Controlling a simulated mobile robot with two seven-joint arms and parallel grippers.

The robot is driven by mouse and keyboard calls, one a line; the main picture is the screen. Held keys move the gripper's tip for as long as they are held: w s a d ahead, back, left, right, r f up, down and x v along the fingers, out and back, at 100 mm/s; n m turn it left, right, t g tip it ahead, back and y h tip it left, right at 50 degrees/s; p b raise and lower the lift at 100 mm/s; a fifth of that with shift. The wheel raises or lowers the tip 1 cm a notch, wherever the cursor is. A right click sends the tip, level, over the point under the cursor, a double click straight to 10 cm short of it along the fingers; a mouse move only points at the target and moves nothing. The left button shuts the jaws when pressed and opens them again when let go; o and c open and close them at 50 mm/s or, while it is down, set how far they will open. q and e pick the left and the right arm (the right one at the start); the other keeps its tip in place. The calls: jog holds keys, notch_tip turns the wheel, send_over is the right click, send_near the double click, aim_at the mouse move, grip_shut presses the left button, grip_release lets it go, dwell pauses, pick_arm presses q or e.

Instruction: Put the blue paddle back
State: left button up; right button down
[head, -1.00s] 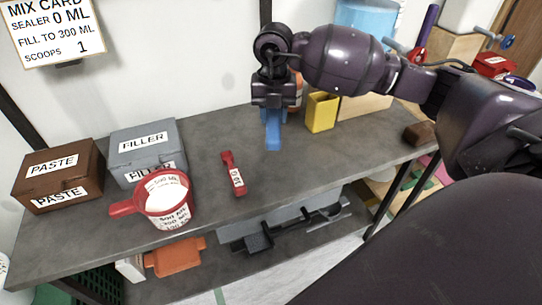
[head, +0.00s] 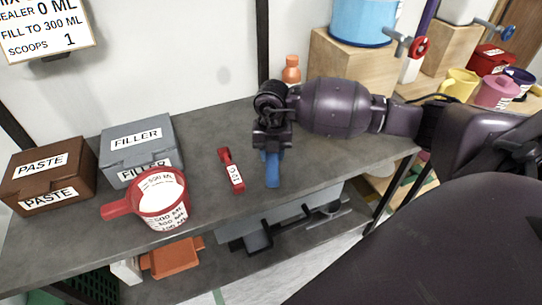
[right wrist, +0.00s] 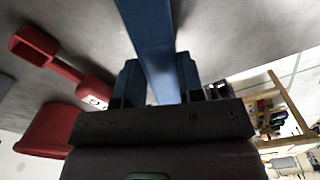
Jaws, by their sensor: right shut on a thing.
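The blue paddle (head: 272,173) is held in my right gripper (head: 271,150) and hangs down from it over the grey counter, to the right of the small red scoop. I cannot tell whether its lower end touches the counter. In the right wrist view the paddle (right wrist: 150,45) runs up from between the two fingers (right wrist: 160,85), which are shut on it; its far end is out of frame. My left gripper is not in view.
On the counter (head: 210,135) are a red scoop (head: 231,170), a red measuring jug (head: 160,200) with white contents, a filler box (head: 140,150) and a paste box (head: 48,175). An orange bottle (head: 291,72) stands behind my right arm. Dark and orange trays (head: 172,257) lie below.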

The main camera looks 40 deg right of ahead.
jog(key=shift+f, duration=0.7)
jog(key=c, duration=0.7)
grip_release()
jog(key=shift+c, duration=0.2)
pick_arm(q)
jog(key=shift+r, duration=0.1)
pick_arm(e)
jog(key=shift+r, duration=0.1)
pick_arm(q)
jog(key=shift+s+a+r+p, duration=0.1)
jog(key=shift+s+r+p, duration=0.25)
jog(key=shift+p, duration=0.6)
pick_arm(e)
notch_tip(320, 180, up, 12)
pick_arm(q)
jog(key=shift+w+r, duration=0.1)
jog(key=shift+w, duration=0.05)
